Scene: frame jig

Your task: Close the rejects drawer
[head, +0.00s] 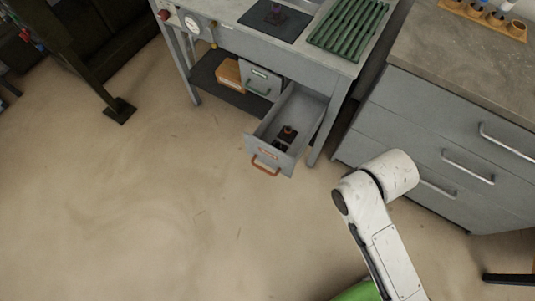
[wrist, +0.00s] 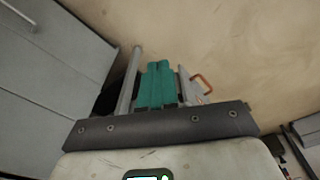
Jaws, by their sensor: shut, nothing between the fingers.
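An open grey drawer (head: 285,158) with an orange handle (head: 266,170) sticks out from under the workbench in the head view. A small label on its front is too small to read, and a few dark parts lie inside. Part of this drawer's front (wrist: 193,92) and its orange handle (wrist: 205,83) show in the wrist view, beyond my fingers and to their right. My gripper (wrist: 158,66) has teal fingers that are shut together and empty. It looks apart from the drawer. My gripper itself does not show in the head view.
A drawer with a green handle (head: 261,80) is shut beside the open one. A workbench leg (head: 330,122) stands right of the open drawer. A grey cabinet (head: 440,140) is at the right. The floor (head: 130,200) in front and to the left is clear.

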